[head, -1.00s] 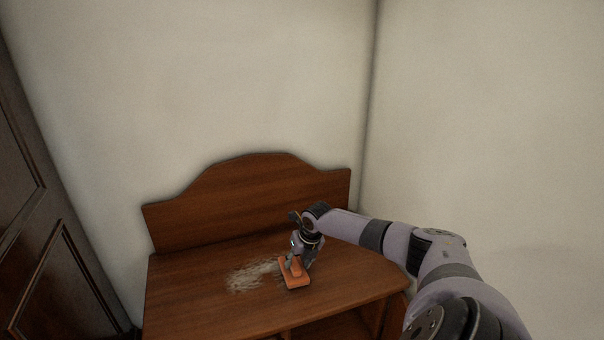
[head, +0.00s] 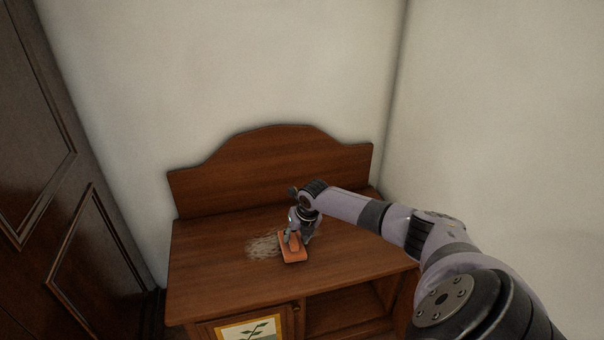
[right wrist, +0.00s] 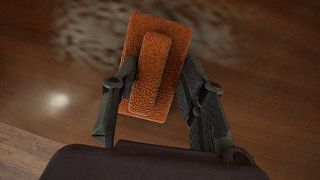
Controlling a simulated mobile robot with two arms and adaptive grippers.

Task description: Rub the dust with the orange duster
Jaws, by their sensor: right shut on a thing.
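The orange duster (head: 294,254) is a flat block with a raised grip, on or just above the wooden cabinet top. My right gripper (head: 299,238) is shut on the duster's grip. In the right wrist view the duster (right wrist: 146,95) sits between the two dark fingers (right wrist: 160,85). A pale grey dust patch (head: 263,246) lies on the cabinet top, directly left of the duster. In the right wrist view the dust (right wrist: 90,32) spreads behind and to both sides of the duster's far end. My left gripper is not in view.
The wooden cabinet (head: 215,285) has a raised curved backboard (head: 275,165) against the wall. Below are a door with a leaf picture (head: 247,330) and an open shelf (head: 340,308). A dark panelled armoire (head: 60,190) stands at the left. The cabinet top is otherwise clear.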

